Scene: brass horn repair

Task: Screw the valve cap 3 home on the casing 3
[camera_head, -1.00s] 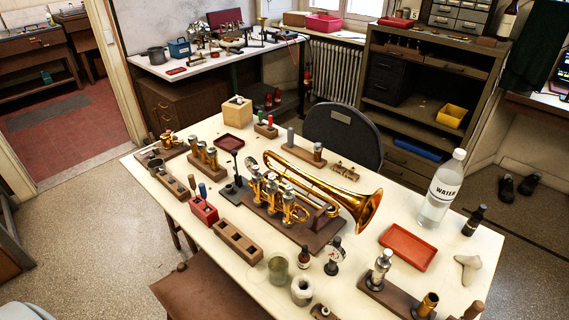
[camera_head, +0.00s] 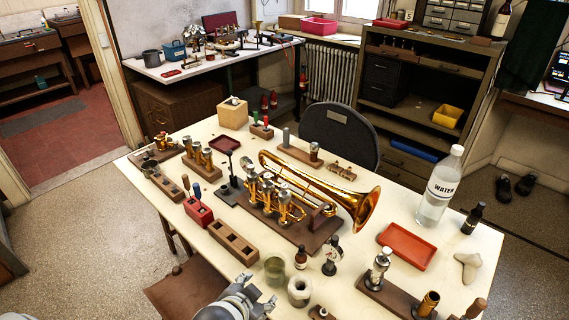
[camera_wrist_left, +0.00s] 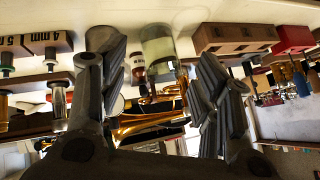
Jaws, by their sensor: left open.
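The brass horn (camera_head: 355,205) lies on a dark wooden stand (camera_head: 310,238) in the middle of the bench. Its upright valve casings (camera_head: 268,195) stand in a row with silvery tops. I cannot tell which casing is number 3 or whether its valve cap is on it. My right gripper is out of view.
A wooden block with holes (camera_head: 233,242) and a red tool holder (camera_head: 198,211) are left. A red tray (camera_head: 407,245) and water bottle (camera_head: 440,187) are right.

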